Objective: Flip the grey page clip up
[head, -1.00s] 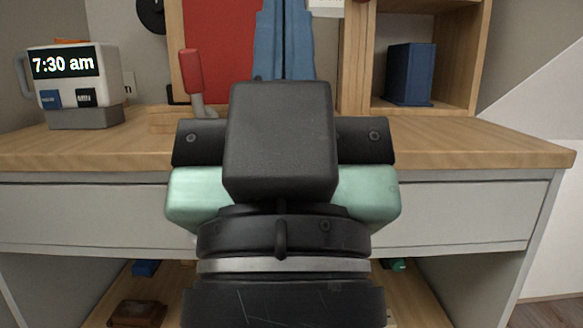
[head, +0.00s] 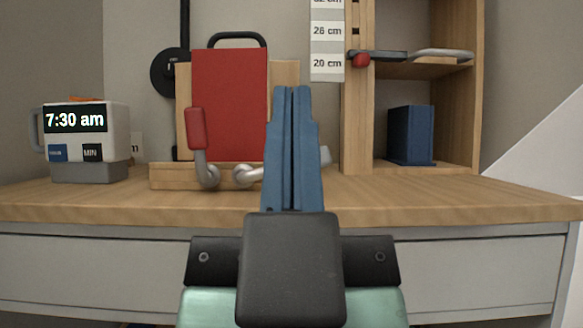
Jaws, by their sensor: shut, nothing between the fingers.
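A red book or panel (head: 229,100) stands upright on a wooden stand (head: 172,178) at the back of the desk. A clip with a red grip (head: 196,128) and a grey arm stands upright at the stand's left front. Beside it, a grey clip (head: 246,176) lies low and runs right behind my fingers. A pale grey end (head: 325,155), probably its tip, shows just right of them. My gripper (head: 293,92) is shut and empty, its blue fingers pointing up in the picture in front of the stand's right side. They hide the grey clip's middle; contact cannot be told.
A mug-like clock (head: 88,132) stands at the left of the desk (head: 450,195). A wooden shelf unit (head: 357,120) with a blue book (head: 410,135) stands at the right. A red-tipped lever (head: 361,60) sticks out from it. The desk's front right is clear.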

